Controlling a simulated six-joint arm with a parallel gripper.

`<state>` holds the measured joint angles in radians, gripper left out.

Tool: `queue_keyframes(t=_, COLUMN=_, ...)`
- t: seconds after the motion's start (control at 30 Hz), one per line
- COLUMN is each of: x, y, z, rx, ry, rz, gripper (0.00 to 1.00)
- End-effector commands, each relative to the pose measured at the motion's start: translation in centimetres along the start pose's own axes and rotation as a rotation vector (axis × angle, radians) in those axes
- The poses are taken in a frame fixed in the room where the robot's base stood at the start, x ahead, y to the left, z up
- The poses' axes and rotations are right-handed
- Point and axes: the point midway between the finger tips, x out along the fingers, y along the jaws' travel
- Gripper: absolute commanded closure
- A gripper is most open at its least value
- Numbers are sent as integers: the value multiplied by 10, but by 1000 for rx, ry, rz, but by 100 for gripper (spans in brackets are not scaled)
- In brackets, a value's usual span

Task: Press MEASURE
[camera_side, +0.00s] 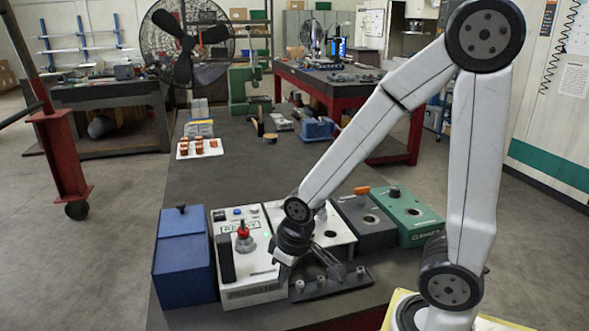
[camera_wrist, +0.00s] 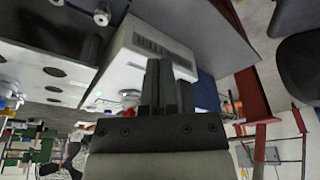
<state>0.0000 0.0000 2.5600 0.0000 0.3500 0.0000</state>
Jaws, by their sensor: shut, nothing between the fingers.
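A white instrument box (camera_side: 255,290) stands near the front of the dark bench. Its top carries a small display, small buttons (camera_side: 237,212) along the back edge, a black upright block and a red-topped grey part (camera_side: 243,233). The button labels are too small to read, so I cannot tell which is MEASURE. My gripper (camera_side: 283,272) points down at the right side of this box. In the wrist view its two fingers (camera_wrist: 167,75) are together and empty, in front of the white box (camera_wrist: 140,60). I cannot tell whether they touch it.
A blue lidded box (camera_side: 183,265) stands left of the instrument. A black rack (camera_side: 330,284) with small pegs lies in front. A white plate with holes, a dark grey box (camera_side: 366,224) and a green box (camera_side: 408,222) stand right. A tray of copper pieces (camera_side: 200,150) is farther back.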

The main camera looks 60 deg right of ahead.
Motion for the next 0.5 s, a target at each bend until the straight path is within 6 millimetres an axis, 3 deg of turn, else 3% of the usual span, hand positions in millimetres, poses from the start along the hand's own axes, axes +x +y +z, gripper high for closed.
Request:
queue_keyframes(t=0.27, x=0, y=0, z=-5, rx=24, ry=15, rz=-11, gripper=100)
queue_keyframes(t=0.5, x=2, y=2, z=-21, rx=114, ry=70, rz=-44, gripper=100)
